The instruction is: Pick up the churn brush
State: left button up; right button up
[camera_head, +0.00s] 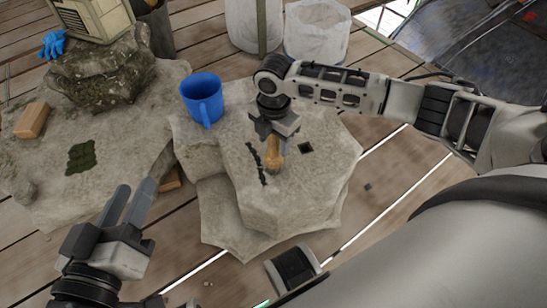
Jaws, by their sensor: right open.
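What looks like the churn brush (274,160) is a small golden-brown piece standing on the grey stone block in the middle of the view. My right gripper (273,137) points down directly over it, with its jaws open around or just above the top of the brush. The gripper hides the upper part, and I cannot tell whether a finger touches it. My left gripper (128,206) is at the lower left, open and empty, with a gap between its two grey fingers. It is well apart from the brush.
A blue mug (203,98) stands at the stone block's back left. A dark jagged strip (256,163) and a small dark square (306,148) lie beside the brush. A tan block (32,120) and a dark green patch (81,157) are on the left stone. White bins (316,35) stand behind.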

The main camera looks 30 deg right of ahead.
jog(key=shift+f, duration=0.1)
grip_shut()
